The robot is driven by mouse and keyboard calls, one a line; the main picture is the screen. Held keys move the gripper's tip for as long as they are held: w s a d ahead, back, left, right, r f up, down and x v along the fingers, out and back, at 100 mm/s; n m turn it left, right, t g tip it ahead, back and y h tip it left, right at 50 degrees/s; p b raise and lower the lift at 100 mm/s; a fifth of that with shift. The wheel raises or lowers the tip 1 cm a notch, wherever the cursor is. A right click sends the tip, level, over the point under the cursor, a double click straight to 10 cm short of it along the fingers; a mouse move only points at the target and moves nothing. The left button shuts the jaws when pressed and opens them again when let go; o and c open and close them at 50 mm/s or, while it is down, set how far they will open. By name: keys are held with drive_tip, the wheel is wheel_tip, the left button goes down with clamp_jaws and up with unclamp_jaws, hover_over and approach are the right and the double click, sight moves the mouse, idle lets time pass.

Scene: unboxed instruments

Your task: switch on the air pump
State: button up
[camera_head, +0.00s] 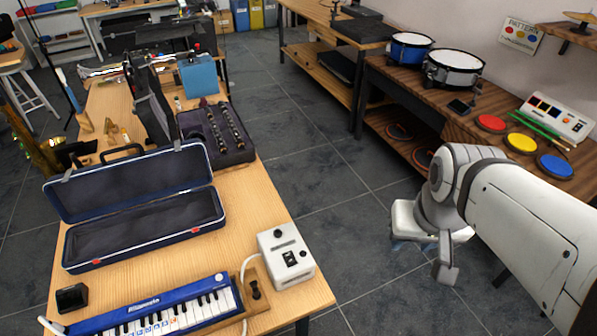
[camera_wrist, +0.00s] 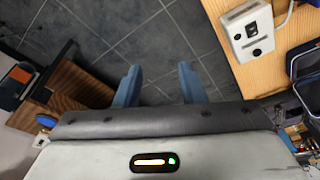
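The air pump (camera_head: 286,258) is a white box at the right edge of the wooden table. It has a black rocker switch (camera_head: 291,258) and a round black knob on top, and a white hose beside it. In the wrist view the air pump (camera_wrist: 248,32) is at the upper right, with its dark switch (camera_wrist: 251,29) in sight. I cannot tell the switch's position. My gripper (camera_head: 413,244) is over the floor to the right of the table, apart from the pump. In the wrist view its two blue fingers (camera_wrist: 158,84) are spread with nothing between them.
A blue keyboard (camera_head: 155,308), an open blue case (camera_head: 140,215) and a wooden block (camera_head: 257,293) share the table (camera_head: 265,205) with the pump. A dark bench (camera_head: 450,125) with drums and coloured pads stands at the right. Tiled floor lies between.

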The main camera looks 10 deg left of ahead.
drive_tip(key=shift+o, duration=0.6)
drive_tip(key=shift+s, duration=0.1)
drive_tip(key=n+g+b, duration=0.2)
drive_tip(key=n+g, duration=0.1)
drive_tip(key=n, duration=0.3)
hover_over(289, 256)
wheel_tip(289, 256, down, 13)
wheel_tip(289, 256, down, 7)
drive_tip(key=shift+f, duration=0.1)
drive_tip(key=shift+c, duration=0.3)
